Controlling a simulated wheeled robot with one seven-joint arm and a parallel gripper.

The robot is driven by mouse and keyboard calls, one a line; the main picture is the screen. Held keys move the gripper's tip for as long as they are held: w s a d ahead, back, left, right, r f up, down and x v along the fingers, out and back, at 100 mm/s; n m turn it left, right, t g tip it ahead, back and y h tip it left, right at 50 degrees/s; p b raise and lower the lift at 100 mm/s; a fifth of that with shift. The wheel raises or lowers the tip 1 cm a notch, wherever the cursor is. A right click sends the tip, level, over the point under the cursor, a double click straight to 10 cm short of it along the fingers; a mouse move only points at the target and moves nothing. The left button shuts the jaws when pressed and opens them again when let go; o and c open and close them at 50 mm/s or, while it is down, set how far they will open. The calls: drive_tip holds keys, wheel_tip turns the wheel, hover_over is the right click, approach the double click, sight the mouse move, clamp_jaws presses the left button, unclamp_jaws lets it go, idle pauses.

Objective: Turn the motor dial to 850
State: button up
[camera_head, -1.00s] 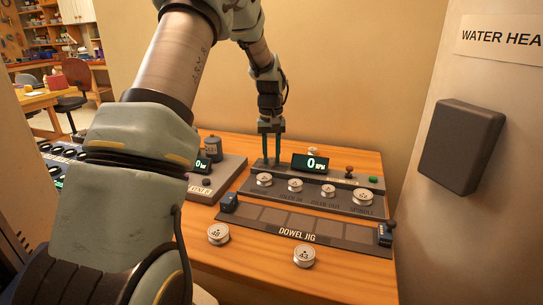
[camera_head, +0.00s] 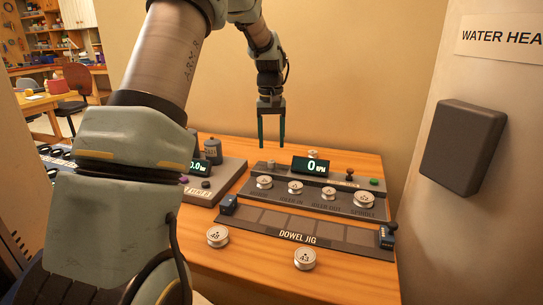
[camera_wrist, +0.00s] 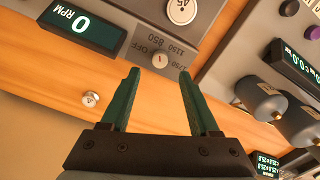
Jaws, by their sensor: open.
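The motor dial (camera_wrist: 160,57) is a small grey knob beside the RPM display, with scale marks including 850 and 1150 around it. In the head view the dial (camera_head: 270,164) stands at the back left of the dark panel. Its pointer is too small to read for certain. The RPM display (camera_head: 313,166) reads 0, and it shows 0 in the wrist view (camera_wrist: 80,25) too. My gripper (camera_head: 271,144) is open and empty, pointing down above the dial and apart from it. In the wrist view the dial lies just beyond the fingertips (camera_wrist: 158,74).
The dowel jig (camera_head: 350,240) lies in front. Another panel (camera_head: 226,172) with a dark cylinder is at left.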

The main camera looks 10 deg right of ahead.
sight(271, 161)
drive_tip(key=shift+r, duration=2.3)
drive_tip(key=shift+t, duration=0.8)
drive_tip(key=s+a+f, duration=0.2)
drive_tip(key=s+a, duration=0.5)
drive_tip(key=s+a+f, duration=0.3)
drive_tip(key=s+a, duration=0.4)
drive_tip(key=s, duration=0.1)
drive_tip(key=s+a+f, duration=0.3)
drive_tip(key=s+a, duration=0.4)
drive_tip(key=shift+s+f, duration=0.25)
drive_tip(key=shift+s, duration=0.15)
